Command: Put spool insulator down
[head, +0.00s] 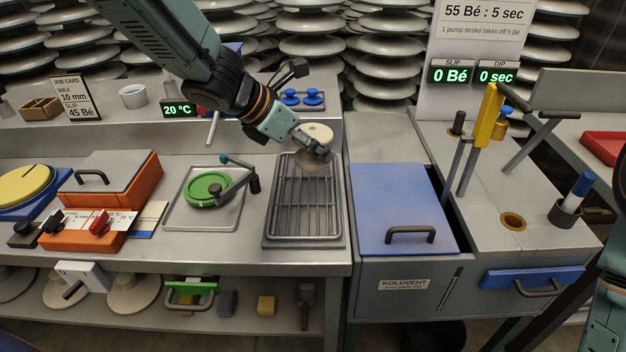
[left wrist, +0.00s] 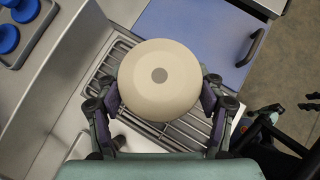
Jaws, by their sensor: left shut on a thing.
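The spool insulator (left wrist: 160,80) is a cream, round piece with a grey dot in its middle, seen from its end in the left wrist view. It also shows in the head view (head: 318,132) at the back of the wire rack. My left gripper (left wrist: 165,108) is shut on it, with one finger on each side. In the head view my left gripper (head: 318,150) is over the back end of the rack tray (head: 303,215). I cannot tell whether the insulator touches the rack bars. Part of my right arm shows at the right edge of the head view; its gripper is out of frame.
A blue lid (head: 397,200) with a handle lies right of the rack. A tray with a green disc (head: 205,188) and a crank stands left of it. Blue knobs (head: 302,98) sit on the shelf behind. The front part of the rack is empty.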

